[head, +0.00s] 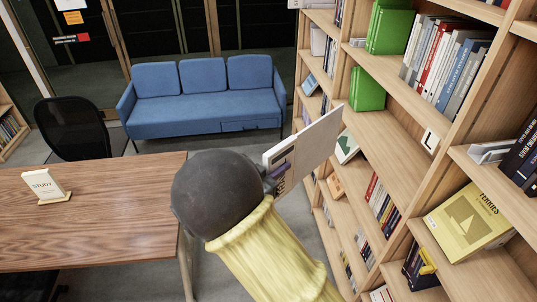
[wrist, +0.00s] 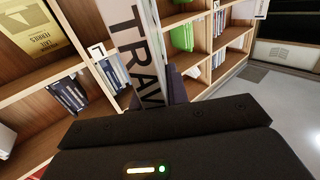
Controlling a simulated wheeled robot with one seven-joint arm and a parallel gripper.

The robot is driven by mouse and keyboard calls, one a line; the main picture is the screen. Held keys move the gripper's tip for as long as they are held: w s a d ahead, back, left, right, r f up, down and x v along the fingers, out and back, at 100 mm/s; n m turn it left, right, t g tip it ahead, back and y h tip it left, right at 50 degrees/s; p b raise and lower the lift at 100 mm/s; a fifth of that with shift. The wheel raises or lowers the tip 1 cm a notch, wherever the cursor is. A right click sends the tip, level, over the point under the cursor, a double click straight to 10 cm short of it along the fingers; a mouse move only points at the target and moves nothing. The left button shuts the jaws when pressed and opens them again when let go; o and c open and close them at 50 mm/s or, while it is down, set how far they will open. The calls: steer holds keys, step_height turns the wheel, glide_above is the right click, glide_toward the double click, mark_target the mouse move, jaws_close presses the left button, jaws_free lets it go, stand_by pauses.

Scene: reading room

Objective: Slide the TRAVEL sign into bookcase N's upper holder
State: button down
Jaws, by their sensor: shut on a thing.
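My gripper (head: 275,178) is shut on the TRAVEL sign (head: 312,143), a thin white panel held up in front of the bookcase (head: 385,105). In the wrist view my gripper (wrist: 172,88) grips the sign (wrist: 133,40), where the dark letters TRAV are readable and the rest is hidden. The sign is tilted in the head view and appears clear of the shelves, though the exact gap is hard to judge. A small white plate (head: 430,141) with a dark mark is on the bookcase's shelf edge. I cannot make out the letter N or tell which part is the upper holder.
A yellow FERRIES book (head: 470,221) leans on a right-hand shelf. Green books (head: 390,32) and other books fill nearby shelves. A wooden table (head: 100,225) with a STUDY sign (head: 43,186) stands left. A blue sofa (head: 205,105) and black chair (head: 72,128) are behind.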

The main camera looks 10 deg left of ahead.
steer(key=d+f+n+t+y+b, duration=0.1)
steer(key=d+f+n+y+b, duration=0.1)
steer(key=d+f, duration=0.6)
steer(key=s+d+f+n+t+y+b, duration=0.1)
steer(key=d+f, duration=0.7)
steer(key=f, duration=1)
steer(key=s+d+f+n+t+y+b, duration=0.1)
steer(key=d+f+n+y+b, duration=0.2)
steer(key=f, duration=1)
steer(key=d+y+b, duration=0.2)
steer(key=d+y, duration=0.1)
steer(key=d, duration=0.2)
steer(key=shift+s+d+f+n+y, duration=0.15)
steer(key=shift+f+n+y, duration=0.15)
steer(key=shift+f+y, duration=0.1)
